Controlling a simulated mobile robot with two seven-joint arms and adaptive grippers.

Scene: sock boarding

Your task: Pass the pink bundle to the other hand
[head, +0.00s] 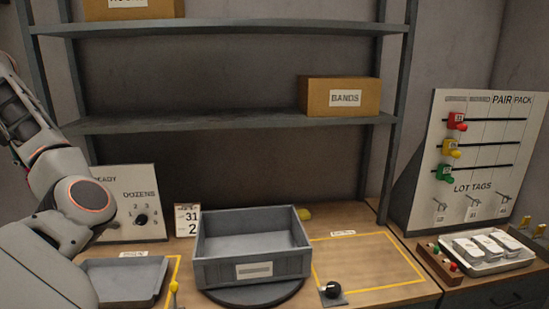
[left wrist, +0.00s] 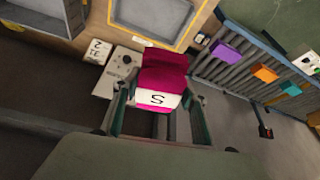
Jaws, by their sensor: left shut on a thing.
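The pink bundle (left wrist: 162,72) is a folded magenta piece with a white band marked S. It shows only in the left wrist view. My left gripper (left wrist: 160,98) is shut on it, with one finger along each side of the bundle. The bundle is held up off any surface. In the head view my left arm comes in at the left edge, but its gripper and the bundle are out of the picture. My right gripper is in neither view.
A grey bin (head: 252,267) stands on a round dark base mid-table. A grey tray (head: 123,281) lies left of it. A yellow-outlined area (head: 366,260) at right is mostly clear. Shelves (head: 225,123) stand behind, with a BANDS box (head: 340,97). A PAIR PACK board (head: 475,155) stands right.

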